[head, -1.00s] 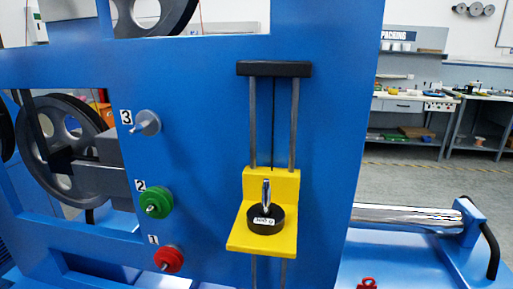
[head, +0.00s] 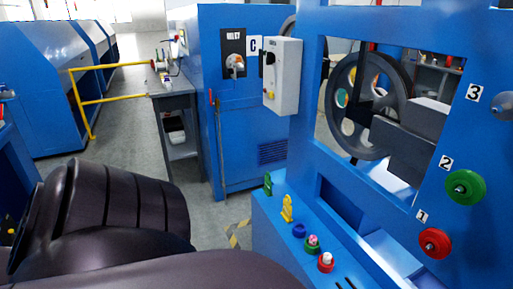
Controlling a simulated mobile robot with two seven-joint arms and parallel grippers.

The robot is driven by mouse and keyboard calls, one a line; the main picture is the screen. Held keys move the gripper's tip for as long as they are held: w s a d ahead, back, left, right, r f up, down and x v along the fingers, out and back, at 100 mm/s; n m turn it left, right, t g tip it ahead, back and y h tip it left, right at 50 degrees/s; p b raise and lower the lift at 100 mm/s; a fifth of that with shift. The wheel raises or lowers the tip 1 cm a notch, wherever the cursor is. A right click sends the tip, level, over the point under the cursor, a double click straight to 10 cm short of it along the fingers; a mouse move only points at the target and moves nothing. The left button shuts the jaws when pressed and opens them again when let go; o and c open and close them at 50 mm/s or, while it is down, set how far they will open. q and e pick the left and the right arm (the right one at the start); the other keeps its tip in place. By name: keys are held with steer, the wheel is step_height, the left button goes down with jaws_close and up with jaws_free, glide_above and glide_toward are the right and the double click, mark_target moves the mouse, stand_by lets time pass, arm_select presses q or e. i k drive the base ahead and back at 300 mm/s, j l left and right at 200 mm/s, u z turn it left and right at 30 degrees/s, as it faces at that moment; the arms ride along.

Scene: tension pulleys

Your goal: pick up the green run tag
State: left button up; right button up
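A small green tag (head: 268,183) stands upright at the far end of the blue machine's ledge, in the middle of the head view. A yellow tag (head: 287,208) stands just in front of it. The green one is small, and I cannot read any marking on it. Nothing of mine touches either tag. My dark arm links fill the lower left of the view. Neither gripper shows, so their positions relative to the tags are hidden.
Along the ledge (head: 268,222) sit a blue ring (head: 299,230), a green button (head: 312,245) and a red button (head: 326,263). The blue machine panel (head: 310,130) rises at right, with a green knob (head: 465,187) and red knob (head: 435,243). Floor (head: 130,150) is open left of the cabinet (head: 240,130).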

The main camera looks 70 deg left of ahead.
mark_target(267, 190)
steer(key=k+j+u, duration=0.25)
steer(key=k+j, duration=0.3)
steer(key=k+u, duration=0.1)
steer(key=u, duration=1.2)
steer(key=i+j+z, duration=0.1)
steer(key=z, duration=0.45)
steer(key=i+j+z, duration=0.1)
steer(key=j+z, duration=0.45)
steer(key=j, duration=0.2)
steer(key=i+j+z, duration=0.15)
steer(key=j, duration=0.3)
steer(key=j+z, duration=0.15)
steer(key=j, duration=0.3)
steer(key=j+z, duration=0.15)
steer(key=j, duration=1.55)
